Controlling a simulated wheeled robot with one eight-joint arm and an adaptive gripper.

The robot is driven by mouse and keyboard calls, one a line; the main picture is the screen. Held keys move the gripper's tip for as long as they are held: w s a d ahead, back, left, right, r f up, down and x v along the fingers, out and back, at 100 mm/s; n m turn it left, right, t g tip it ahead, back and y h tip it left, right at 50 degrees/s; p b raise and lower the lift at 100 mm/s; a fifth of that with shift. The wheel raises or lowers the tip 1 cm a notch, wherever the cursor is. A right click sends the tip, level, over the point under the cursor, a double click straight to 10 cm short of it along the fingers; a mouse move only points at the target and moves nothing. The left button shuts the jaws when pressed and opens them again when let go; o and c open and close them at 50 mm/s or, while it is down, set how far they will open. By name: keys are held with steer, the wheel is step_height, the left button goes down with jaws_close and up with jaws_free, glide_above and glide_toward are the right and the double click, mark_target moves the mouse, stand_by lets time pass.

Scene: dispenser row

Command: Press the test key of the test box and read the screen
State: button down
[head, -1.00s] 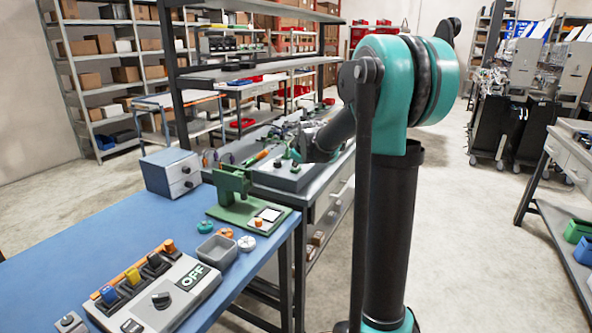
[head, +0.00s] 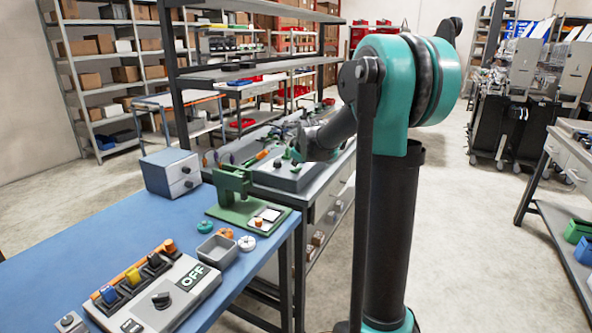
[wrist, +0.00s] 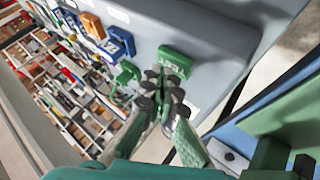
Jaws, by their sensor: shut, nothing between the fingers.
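In the wrist view, a green key marked TEST (wrist: 174,62) stands on the grey face of the test box (wrist: 215,45). My gripper (wrist: 162,84) is shut and empty, with its fingertips close to the lower edge of the key in the picture. I cannot tell whether they touch it. In the head view, a low grey box (head: 287,176) with green parts lies on the far bench beneath my wrist, which partly hides it. I cannot make out the screen of the test box in either view.
In the wrist view, a green hooked part (wrist: 124,86), a blue part (wrist: 119,43) and an orange part (wrist: 93,25) lie left of the key. In the head view, a blue bench (head: 75,245) carries a green fixture (head: 232,186) and a panel marked OFF (head: 196,277).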

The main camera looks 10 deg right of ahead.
mark_target(296, 169)
steer(key=shift+r, duration=0.45)
steer(key=shift+r, duration=2.5)
